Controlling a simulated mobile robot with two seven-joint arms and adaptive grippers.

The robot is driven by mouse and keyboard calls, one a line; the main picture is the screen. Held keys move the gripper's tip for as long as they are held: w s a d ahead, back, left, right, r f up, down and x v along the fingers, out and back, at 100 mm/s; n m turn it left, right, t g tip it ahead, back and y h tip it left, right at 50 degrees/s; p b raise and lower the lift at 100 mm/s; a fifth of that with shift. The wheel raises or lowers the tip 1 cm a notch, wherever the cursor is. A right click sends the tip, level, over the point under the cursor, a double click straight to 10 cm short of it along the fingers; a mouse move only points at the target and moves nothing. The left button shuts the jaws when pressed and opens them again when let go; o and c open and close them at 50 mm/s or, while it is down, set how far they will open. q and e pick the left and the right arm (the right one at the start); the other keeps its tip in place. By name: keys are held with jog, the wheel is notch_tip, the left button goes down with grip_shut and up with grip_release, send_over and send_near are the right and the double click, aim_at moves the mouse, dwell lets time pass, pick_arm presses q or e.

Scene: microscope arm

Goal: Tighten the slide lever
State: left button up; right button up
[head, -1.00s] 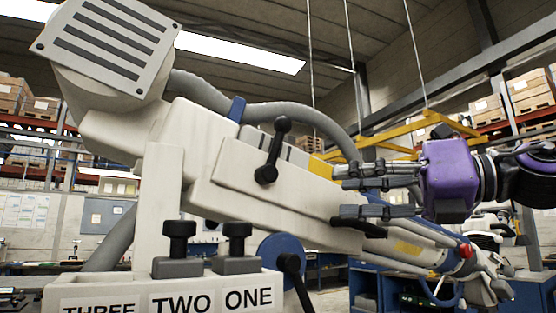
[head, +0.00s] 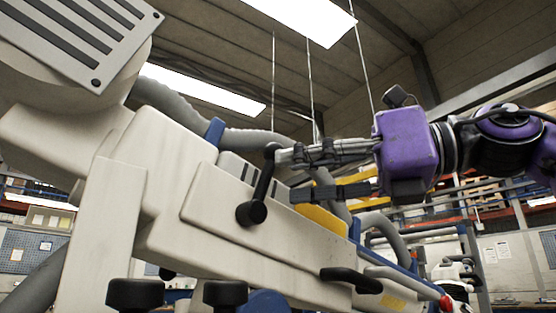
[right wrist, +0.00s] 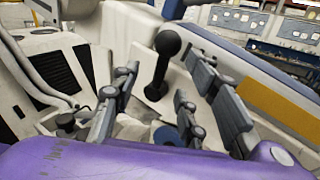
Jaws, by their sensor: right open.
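The slide lever (head: 260,188), black with a ball knob on its upper end and a round hub below, stands tilted on the side of the pale microscope arm (head: 195,190). My right gripper (head: 287,176) is open just right of the lever, its fingers pointing left. The upper finger's tip is close to the ball knob; I cannot tell whether they touch. In the right wrist view the lever (right wrist: 159,72) stands in the gap between the spread fingers of the right gripper (right wrist: 158,85), not clasped. My left gripper is not in view.
A second black lever (head: 350,280) sits lower right on the arm. Black knobs (head: 225,293) stand at the bottom edge. A slotted pale head (head: 85,40) fills the upper left, and a grey hose (head: 255,140) runs behind the arm.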

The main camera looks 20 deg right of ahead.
aim_at(272, 172)
jog(key=shift+p+x, duration=0.5)
jog(key=shift+x, duration=1.45)
